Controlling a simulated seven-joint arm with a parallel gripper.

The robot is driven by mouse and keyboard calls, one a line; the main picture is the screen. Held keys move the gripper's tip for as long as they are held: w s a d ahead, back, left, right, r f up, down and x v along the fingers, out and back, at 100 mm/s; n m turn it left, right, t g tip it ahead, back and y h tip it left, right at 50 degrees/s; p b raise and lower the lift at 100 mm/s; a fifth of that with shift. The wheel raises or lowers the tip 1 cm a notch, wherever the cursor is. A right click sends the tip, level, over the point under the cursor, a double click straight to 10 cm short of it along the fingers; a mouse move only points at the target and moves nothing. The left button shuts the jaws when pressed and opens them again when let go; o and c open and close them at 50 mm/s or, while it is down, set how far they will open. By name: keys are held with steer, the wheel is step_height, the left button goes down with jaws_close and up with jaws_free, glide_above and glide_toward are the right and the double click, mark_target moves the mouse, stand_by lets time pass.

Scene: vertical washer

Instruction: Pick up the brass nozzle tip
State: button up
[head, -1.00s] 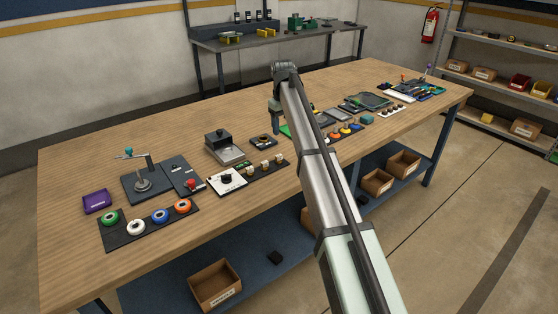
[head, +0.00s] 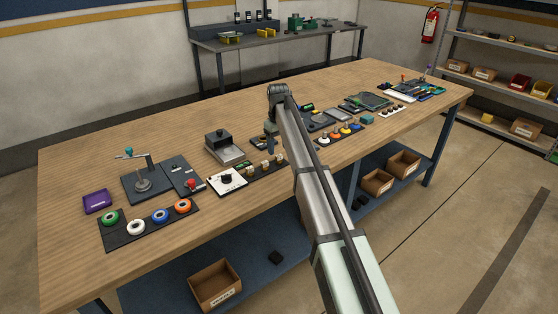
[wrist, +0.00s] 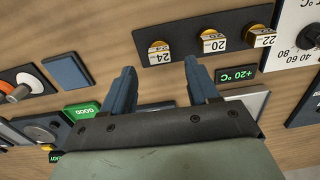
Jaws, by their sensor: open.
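Three small brass pieces with white number labels stand in a row on a dark strip (wrist: 185,32) in the wrist view. They are the piece marked 24 (wrist: 159,50), the piece marked 20 (wrist: 210,40) and the piece marked 22 (wrist: 262,36). The same row shows in the head view (head: 264,165), small and beside my gripper. My gripper (wrist: 160,68) is open and empty. Its two blue fingers point toward the strip, below pieces 24 and 20 in the wrist picture, with no visible contact. In the head view my gripper (head: 270,142) hangs above the table, partly hidden by my arm.
A white dial panel (wrist: 300,40) is at the strip's right end and a green-lit display (wrist: 238,74) sits close by. A blue block (wrist: 68,71) and an orange-ringed knob (wrist: 30,84) lie left.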

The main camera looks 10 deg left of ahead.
mark_target(279, 155)
steer(key=f, duration=0.4)
steer(key=shift+s+d+f, duration=0.2)
steer(key=shift+f, duration=0.2)
steer(key=shift+c, duration=0.2)
jaws_close()
